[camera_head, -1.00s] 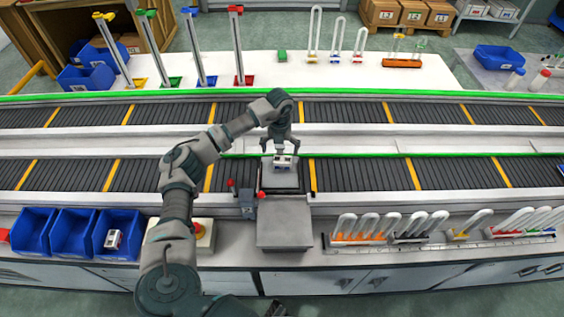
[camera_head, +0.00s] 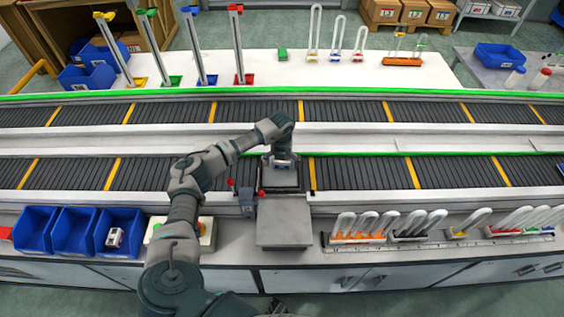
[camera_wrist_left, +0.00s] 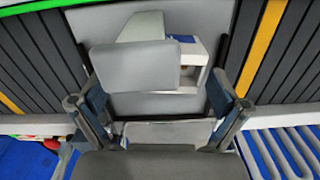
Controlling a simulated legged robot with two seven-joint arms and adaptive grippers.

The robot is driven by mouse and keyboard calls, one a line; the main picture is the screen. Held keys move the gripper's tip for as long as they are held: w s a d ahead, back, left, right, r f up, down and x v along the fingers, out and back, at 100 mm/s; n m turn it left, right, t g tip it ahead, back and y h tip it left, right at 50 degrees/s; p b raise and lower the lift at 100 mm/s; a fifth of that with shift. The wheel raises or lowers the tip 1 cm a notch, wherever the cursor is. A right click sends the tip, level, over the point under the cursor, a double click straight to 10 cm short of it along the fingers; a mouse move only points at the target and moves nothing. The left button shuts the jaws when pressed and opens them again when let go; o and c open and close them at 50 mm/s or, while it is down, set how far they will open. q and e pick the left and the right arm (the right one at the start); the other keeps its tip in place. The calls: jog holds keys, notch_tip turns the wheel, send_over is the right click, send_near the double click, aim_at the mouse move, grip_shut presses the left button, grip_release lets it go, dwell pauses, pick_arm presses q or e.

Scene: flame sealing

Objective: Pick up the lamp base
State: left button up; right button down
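The lamp base (camera_head: 281,162) is a small white and grey block on a dark square plate (camera_head: 279,187) at the near conveyor. In the left wrist view the lamp base (camera_wrist_left: 135,66) appears as a pale grey block with a white side and a blue patch. My left gripper (camera_head: 281,158) is directly above it and partly hides it. In the left wrist view the fingers of my left gripper (camera_wrist_left: 156,90) stand wide apart, one on each side of the block, with gaps visible. My right gripper does not show.
A grey platform (camera_head: 284,222) stands just in front of the plate. Blue bins (camera_head: 74,232) are at the left, one holding another small block (camera_head: 115,237). Racks of white loop-shaped tubes (camera_head: 390,225) line the right. Conveyors run behind and beside the plate.

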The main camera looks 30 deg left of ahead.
pick_arm(q)
jog(key=c, duration=1)
jog(key=shift+c, duration=0.2)
jog(key=shift+a, duration=0.1)
